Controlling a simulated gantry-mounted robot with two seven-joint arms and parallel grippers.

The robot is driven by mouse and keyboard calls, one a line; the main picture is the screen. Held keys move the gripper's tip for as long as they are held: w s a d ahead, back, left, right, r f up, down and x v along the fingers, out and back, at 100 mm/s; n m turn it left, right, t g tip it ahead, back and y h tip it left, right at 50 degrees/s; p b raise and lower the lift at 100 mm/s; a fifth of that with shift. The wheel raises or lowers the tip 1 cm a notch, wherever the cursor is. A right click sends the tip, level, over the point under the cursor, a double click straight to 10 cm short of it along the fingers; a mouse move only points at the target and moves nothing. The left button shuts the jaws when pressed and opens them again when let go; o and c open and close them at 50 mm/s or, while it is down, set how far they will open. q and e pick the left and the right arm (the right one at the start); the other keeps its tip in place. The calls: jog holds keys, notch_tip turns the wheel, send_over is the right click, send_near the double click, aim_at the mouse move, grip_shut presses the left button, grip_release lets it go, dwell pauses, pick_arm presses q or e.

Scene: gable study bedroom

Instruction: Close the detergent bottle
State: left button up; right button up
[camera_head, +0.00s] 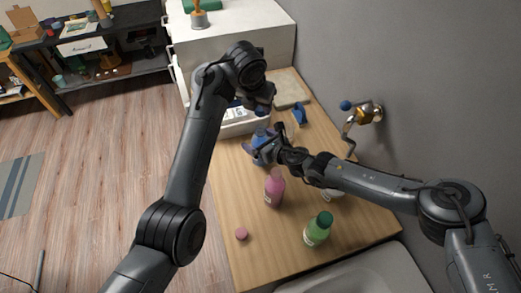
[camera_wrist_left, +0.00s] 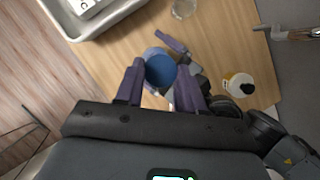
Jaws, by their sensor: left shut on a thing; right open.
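A blue bottle (camera_head: 262,142) stands on the wooden counter, partly hidden by my arms. My right gripper (camera_head: 265,146) is open around it, with purple fingers on either side. My left gripper (camera_wrist_left: 160,70) is shut on a round dark blue cap (camera_wrist_left: 161,72), in the left wrist view. The lighter blue of the bottle (camera_wrist_left: 153,52) shows just behind the cap. I cannot tell whether the cap touches the bottle. In the head view my left gripper (camera_head: 262,108) hangs above the bottle, its fingertips mostly hidden.
A pink bottle (camera_head: 274,190), a green bottle (camera_head: 317,230) and a small pink cap (camera_head: 241,234) are nearer on the counter. A white bottle with a dark top (camera_wrist_left: 238,86) is at right. A white tray (camera_wrist_left: 112,18) lies behind. A wall tap (camera_head: 368,114) and sink (camera_head: 375,272) border the counter.

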jog(key=shift+w+a+f, duration=0.2)
jog(key=shift+w+a, duration=0.1)
jog(key=shift+w, duration=0.05)
jog(key=shift+c, duration=0.3)
jog(key=c, duration=1.4)
pick_arm(q)
send_over(259, 129)
jog(key=shift+s+f, duration=0.1)
jog(key=shift+f, duration=2.4)
pick_arm(e)
jog(key=shift+c, duration=0.2)
